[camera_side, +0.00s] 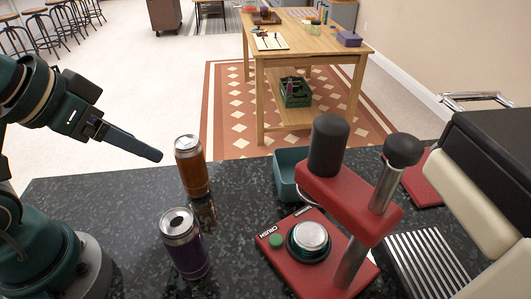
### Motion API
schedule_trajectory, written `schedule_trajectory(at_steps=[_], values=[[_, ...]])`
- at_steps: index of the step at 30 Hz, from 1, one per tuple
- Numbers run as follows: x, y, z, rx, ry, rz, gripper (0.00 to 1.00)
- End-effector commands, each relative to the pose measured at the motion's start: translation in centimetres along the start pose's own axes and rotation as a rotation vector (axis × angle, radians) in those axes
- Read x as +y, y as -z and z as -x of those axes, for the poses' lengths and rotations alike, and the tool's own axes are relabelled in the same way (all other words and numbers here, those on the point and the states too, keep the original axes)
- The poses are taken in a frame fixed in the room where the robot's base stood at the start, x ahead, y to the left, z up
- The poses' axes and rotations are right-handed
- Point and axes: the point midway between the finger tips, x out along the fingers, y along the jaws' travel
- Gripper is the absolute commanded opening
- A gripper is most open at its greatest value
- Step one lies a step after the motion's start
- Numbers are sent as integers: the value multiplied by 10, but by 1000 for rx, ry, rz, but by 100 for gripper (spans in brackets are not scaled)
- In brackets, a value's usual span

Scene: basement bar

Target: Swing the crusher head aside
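The crusher stands on the dark counter at the right, with a red base (285,262), a green button (276,241), a "CRUSH" label and a round silver plate (310,237). A slanting metal post (356,262) carries the red crusher head (350,207). The head has a black cylinder (328,146) at its far left end and a black knob (403,150) near the post. I cannot tell whether the head is straight above the plate. My gripper (148,150) is at the left, above the counter, well apart from the crusher. Its fingers show edge-on, so their opening is hidden.
An orange can (192,170) and a purple can (186,247) stand upright between my gripper and the crusher. A teal bin (287,176) sits behind the crusher base. A black and cream machine (480,200) with a ribbed tray fills the right edge.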

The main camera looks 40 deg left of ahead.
Motion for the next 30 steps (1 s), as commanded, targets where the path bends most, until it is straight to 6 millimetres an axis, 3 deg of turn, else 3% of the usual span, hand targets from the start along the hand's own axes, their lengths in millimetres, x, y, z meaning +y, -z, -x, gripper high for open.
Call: schedule_trajectory(at_steps=[4,8,12,15,20,24,30], values=[[-11,57,2,270,50,-7,69],[-7,108,11,515,47,-66,69],[17,150,24,741,-39,-170,69],[46,167,34,870,-153,-262,69],[102,166,48,998,-428,-415,69],[149,137,59,1014,-742,-532,69],[182,82,64,897,-1122,-618,69]])
